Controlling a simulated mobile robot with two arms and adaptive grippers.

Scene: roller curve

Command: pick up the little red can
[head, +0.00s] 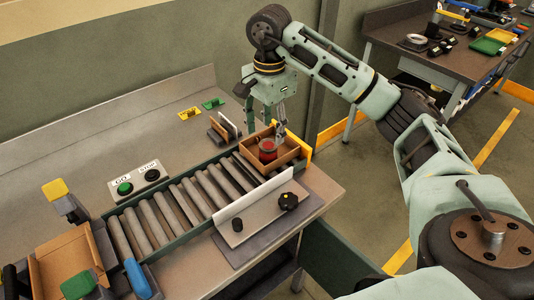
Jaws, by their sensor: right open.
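The little red can (267,150) stands inside a small brown box (287,155) at the far right end of the roller conveyor. Its red side and dark top show. My right gripper (265,126) points down just above and behind the can, with its fingers apart. One finger hangs by the box's right side and the other by its left. Whether the fingers touch the box or the can, I cannot tell. My left gripper is not in view.
The rollers (185,205) between the ends are bare. An empty brown tray (68,265) sits at the lower left. A panel with GO and STOP buttons (138,182) lies behind the rollers. A metal plate with a black knob (262,215) stands in front. A cluttered table (400,58) is at the back right.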

